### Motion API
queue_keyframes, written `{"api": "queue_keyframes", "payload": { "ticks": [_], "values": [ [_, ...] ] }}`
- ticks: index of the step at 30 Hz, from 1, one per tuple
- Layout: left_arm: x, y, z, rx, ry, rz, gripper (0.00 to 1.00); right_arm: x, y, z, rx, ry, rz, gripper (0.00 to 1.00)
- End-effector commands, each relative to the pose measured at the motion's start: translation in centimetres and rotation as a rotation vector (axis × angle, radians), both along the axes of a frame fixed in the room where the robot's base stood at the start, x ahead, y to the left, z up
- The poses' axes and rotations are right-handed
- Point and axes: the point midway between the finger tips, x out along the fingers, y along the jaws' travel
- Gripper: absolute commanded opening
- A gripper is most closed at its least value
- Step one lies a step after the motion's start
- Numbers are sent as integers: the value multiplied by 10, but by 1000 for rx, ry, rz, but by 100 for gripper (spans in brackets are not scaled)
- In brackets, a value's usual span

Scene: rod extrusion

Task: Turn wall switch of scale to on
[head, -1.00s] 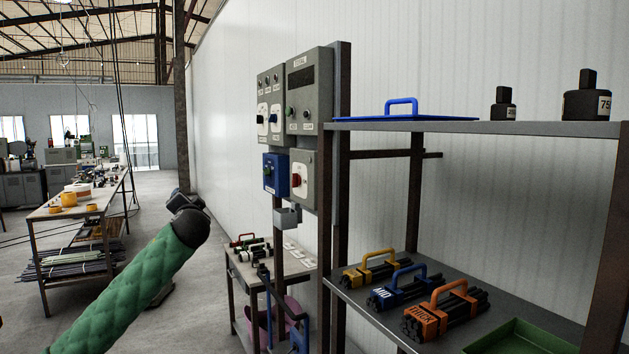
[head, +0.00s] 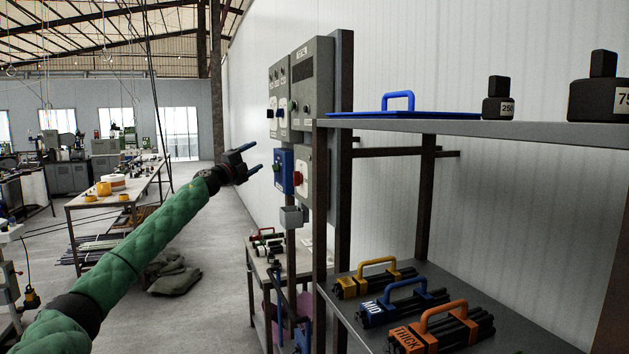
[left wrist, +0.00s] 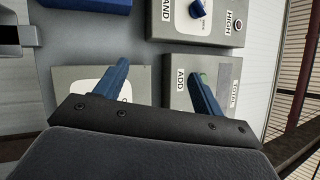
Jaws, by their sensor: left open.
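A group of wall control boxes hangs on a post by the white wall. In the head view it has a tall grey panel with a dark display (head: 303,72), a narrower grey panel with white-plated switches (head: 278,98), a blue box (head: 283,171) and a grey box with a red knob (head: 298,178). I cannot tell which switch belongs to the scale. My left gripper (head: 256,157) is open and empty, left of the blue box. My right gripper is not in view.
A shelf rack holds a blue-handled plate (head: 400,113) and black weights (head: 498,98) above, and bundles of dark rods (head: 440,328) below. A small table (head: 256,262) stands under the boxes.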

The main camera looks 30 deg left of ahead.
Motion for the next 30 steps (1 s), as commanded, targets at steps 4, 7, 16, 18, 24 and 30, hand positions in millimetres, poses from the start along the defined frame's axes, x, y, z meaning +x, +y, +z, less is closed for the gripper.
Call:
{"api": "queue_keyframes", "payload": {
  "ticks": [4, 7, 16, 18, 24, 30],
  "values": [
    [-3, -13, -33, 68, 117, -163, 69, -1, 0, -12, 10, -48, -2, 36],
    [-10, -33, -49, 108, 190, -278, 69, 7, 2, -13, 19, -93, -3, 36],
    [-29, -64, -73, 123, 322, -479, 69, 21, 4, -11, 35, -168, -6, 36],
    [-28, -65, -72, 109, 327, -479, 69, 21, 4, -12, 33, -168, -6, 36],
    [-16, -75, -70, 106, 327, -479, 69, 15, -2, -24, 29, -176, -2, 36],
    [2, -90, -69, 106, 324, -477, 69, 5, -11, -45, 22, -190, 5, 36]
  ]
}}
